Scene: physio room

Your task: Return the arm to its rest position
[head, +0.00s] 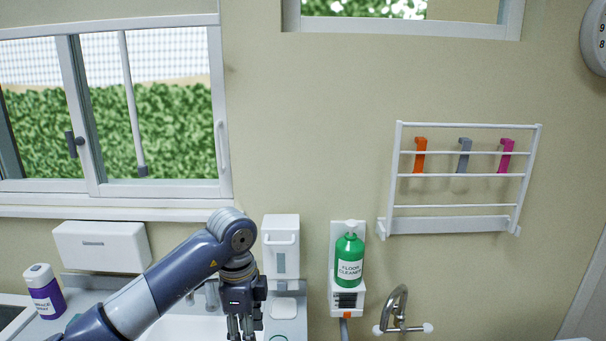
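My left arm (165,287) reaches in from the lower left, bends at a joint in front of the sink area, and points its gripper straight down. My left gripper (241,329) is over the white sink, at the bottom edge of the head view. Its fingers run to the picture's edge, so their tips and anything between them cannot be made out. My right arm and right gripper are not in view.
A purple bottle (44,292) stands left on the counter. Right of the gripper are a white dispenser (281,247), a green floor cleaner bottle (349,262) in a wall holder, and a tap (399,308). A white rack (460,210) hangs on the wall.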

